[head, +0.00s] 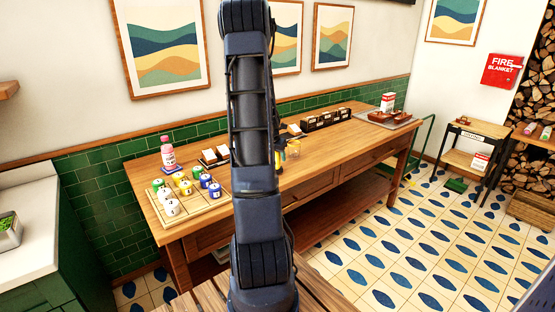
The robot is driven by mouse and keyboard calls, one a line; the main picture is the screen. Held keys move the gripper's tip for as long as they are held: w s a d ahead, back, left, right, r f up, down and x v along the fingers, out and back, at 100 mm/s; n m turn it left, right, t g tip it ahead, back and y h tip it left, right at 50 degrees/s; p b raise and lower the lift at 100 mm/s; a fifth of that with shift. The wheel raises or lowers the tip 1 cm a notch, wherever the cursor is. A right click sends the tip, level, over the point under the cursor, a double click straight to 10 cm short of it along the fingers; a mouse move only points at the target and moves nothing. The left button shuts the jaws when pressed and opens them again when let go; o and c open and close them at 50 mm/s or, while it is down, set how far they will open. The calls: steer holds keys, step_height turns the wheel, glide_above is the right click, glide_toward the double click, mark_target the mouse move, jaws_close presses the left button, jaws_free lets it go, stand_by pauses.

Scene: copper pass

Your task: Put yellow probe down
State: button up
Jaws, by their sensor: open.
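A small yellow thing (293,149), possibly the yellow probe, shows on the wooden counter (240,179) just right of my arm. It is too small to make out fully. My gripper (280,143) is mostly hidden behind my own arm, with only a dark part showing beside the yellow thing. It is open. I cannot tell whether it touches the yellow thing.
A dark divided box (326,119) and a tray (398,122) stand farther right.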

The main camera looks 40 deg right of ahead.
steer(key=v, duration=1)
steer(key=s+a+r+m+t+y, duration=0.1)
steer(key=s+a+r+m, duration=0.1)
steer(key=a+r+m, duration=0.35)
steer(key=s+a+r+m, duration=0.2)
steer(key=a+r, duration=0.1)
steer(key=a, duration=0.6)
steer(key=s+a+r+m+t+y, duration=0.1)
steer(key=s+a+r+m, duration=0.25)
steer(key=a, duration=0.45)
steer(key=s+a+r+m+y, duration=0.2)
steer(key=s+a+m, duration=0.9)
steer(key=s+a, duration=0.4)
steer(key=shift+a+r+t, duration=0.35)
steer(key=shift+a+t, duration=0.05)
steer(key=shift+a, duration=0.1)
